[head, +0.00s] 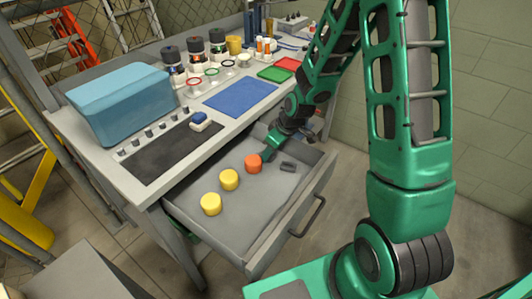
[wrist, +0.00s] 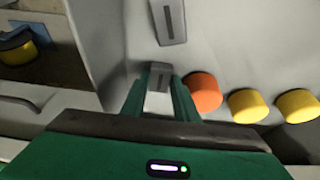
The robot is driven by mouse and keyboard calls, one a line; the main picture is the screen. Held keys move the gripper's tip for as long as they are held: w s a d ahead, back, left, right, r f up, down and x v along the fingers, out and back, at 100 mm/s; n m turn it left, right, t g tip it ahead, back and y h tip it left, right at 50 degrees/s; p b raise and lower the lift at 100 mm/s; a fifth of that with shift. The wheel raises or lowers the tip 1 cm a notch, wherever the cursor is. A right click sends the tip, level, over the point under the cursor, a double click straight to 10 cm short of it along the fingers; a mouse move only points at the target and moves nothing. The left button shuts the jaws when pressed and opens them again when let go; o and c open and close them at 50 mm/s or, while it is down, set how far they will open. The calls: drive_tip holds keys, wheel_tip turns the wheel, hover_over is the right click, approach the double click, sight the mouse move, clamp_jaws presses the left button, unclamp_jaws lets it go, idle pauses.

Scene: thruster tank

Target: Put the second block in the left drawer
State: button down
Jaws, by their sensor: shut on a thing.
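The open drawer (head: 240,225) is pulled out below the worktop. A grey block with a dark slot (head: 288,166) lies on its floor, and it also shows in the wrist view (wrist: 168,22), just beyond my fingertips. My gripper (head: 268,154) reaches down into the drawer beside the orange cylinder. In the wrist view my gripper (wrist: 160,92) is shut on a second grey slotted block (wrist: 158,98), low over the drawer floor. Whether this block touches the floor I cannot tell. The head view hides the held block.
An orange cylinder (head: 253,163) and two yellow cylinders (head: 229,180) (head: 210,204) stand in a row in the drawer, close to my gripper. The drawer front has a handle (head: 307,217). A blue box (head: 120,103) and a blue mat (head: 240,97) are on the worktop.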

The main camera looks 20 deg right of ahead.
drive_tip(key=c, duration=1.7)
unclamp_jaws()
drive_tip(key=shift+f, duration=0.1)
drive_tip(key=shift+o, duration=0.2)
drive_tip(key=v, duration=1.2)
drive_tip(key=s+d+r+m+g+h, duration=0.1)
drive_tip(key=s+d+r+m, duration=0.25)
drive_tip(key=s+d, duration=0.3)
drive_tip(key=s+d+r+m+g+h, duration=0.1)
drive_tip(key=s+d+r+m+h, duration=0.15)
drive_tip(key=s+d+r, duration=0.4)
drive_tip(key=s+r+m+g+y, duration=0.1)
drive_tip(key=s+m, duration=0.6)
drive_tip(key=s, duration=0.9)
drive_tip(key=shift+s+g, duration=0.25)
drive_tip(key=shift+g, duration=0.15)
